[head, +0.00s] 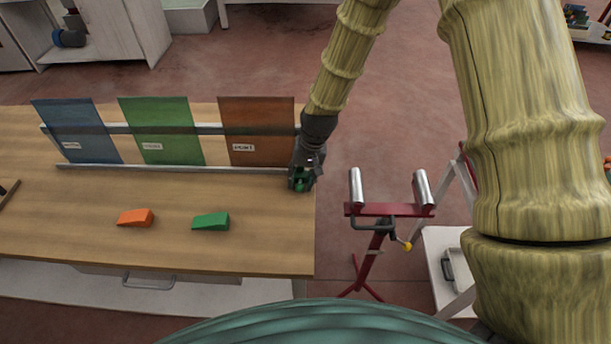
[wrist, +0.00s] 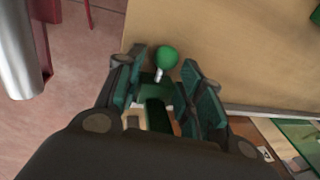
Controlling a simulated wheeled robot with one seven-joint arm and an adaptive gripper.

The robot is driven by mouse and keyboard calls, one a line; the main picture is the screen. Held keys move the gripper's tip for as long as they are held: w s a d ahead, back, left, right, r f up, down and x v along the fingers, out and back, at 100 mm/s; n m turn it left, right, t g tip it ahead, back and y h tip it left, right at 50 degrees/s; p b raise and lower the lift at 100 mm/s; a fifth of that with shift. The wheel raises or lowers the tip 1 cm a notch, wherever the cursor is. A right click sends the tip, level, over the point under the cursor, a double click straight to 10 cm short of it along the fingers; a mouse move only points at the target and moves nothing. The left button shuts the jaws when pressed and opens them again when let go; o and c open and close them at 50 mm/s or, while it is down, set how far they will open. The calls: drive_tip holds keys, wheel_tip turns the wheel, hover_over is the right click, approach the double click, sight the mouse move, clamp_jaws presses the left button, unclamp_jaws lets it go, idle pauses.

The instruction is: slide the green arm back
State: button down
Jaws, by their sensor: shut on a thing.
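My gripper (head: 304,170) is at the right end of the wooden bench, beside the right end of the rail. It points down and is shut on the green arm (head: 300,184), mostly hidden by the fingers there. In the wrist view, the gripper (wrist: 170,88) has the green arm's dark green body (wrist: 157,114) between its two fingers. A round green knob (wrist: 166,57) on a short pale stem stands just beyond the fingertips, over the bench's edge area.
Blue (head: 75,130), green (head: 160,130) and brown (head: 255,130) panels stand along the metal rail (head: 180,167). An orange wedge (head: 136,218) and a green wedge (head: 211,221) lie on the bench (head: 70,230). A red roller stand (head: 390,209) is close on the right.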

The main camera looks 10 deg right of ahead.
drive_tip(key=shift+d, duration=0.15)
drive_tip(key=c, duration=1.3)
unclamp_jaws()
drive_tip(key=shift+d, duration=0.1)
drive_tip(key=shift+r, duration=0.4)
drive_tip(key=r, duration=0.3)
drive_tip(key=d+r, duration=0.1)
drive_tip(key=r, duration=0.3)
drive_tip(key=d+r, duration=0.1)
drive_tip(key=r, duration=0.3)
drive_tip(key=shift+s, duration=0.35)
